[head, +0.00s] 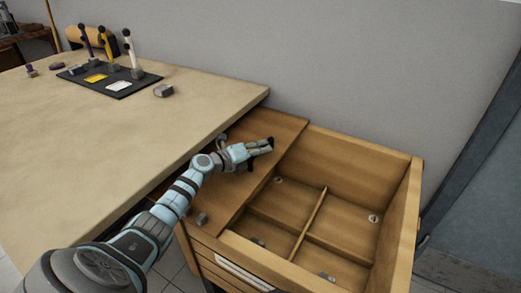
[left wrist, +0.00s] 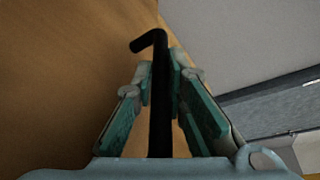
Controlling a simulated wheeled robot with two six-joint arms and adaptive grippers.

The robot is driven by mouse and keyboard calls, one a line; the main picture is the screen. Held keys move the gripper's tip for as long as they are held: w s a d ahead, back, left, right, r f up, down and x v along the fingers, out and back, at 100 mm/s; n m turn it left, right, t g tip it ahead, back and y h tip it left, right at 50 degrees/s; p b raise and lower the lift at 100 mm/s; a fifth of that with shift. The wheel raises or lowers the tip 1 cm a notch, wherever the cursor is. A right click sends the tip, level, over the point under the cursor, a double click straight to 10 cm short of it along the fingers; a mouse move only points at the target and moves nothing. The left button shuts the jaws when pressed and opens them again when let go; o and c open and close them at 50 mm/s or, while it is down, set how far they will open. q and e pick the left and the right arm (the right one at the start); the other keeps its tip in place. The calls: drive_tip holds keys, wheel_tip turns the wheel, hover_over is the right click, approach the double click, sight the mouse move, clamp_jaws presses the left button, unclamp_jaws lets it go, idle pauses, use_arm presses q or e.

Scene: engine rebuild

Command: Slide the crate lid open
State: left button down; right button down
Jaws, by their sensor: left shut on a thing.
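The wooden crate (head: 413,190) stands at the right of the table. Its flat brown lid (head: 285,128) lies over the left part of the crate, and the right part is open, showing divided compartments. My left gripper (head: 263,148) is over the lid and shut on a black bent bar (left wrist: 159,85), which looks like the lid's handle. In the left wrist view the bar runs between the two fingers of the left gripper (left wrist: 160,75) and bends left toward the brown wood. How the bar joins the lid is hidden. My right gripper is not in view.
The beige table (head: 120,150) borders the crate on the left. A black mat (head: 130,87) with upright tools and a small grey block (head: 164,91) lie at its back. Small metal parts (head: 327,277) lie in the compartments. A grey wall stands behind.

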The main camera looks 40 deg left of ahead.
use_arm(q)
drive_tip(key=c, duration=1.6)
unclamp_jaws()
wheel_tip(320, 180, up, 2)
hover_over(233, 175)
drive_tip(key=shift+a+r, duration=0.1)
drive_tip(key=shift+r, duration=0.1)
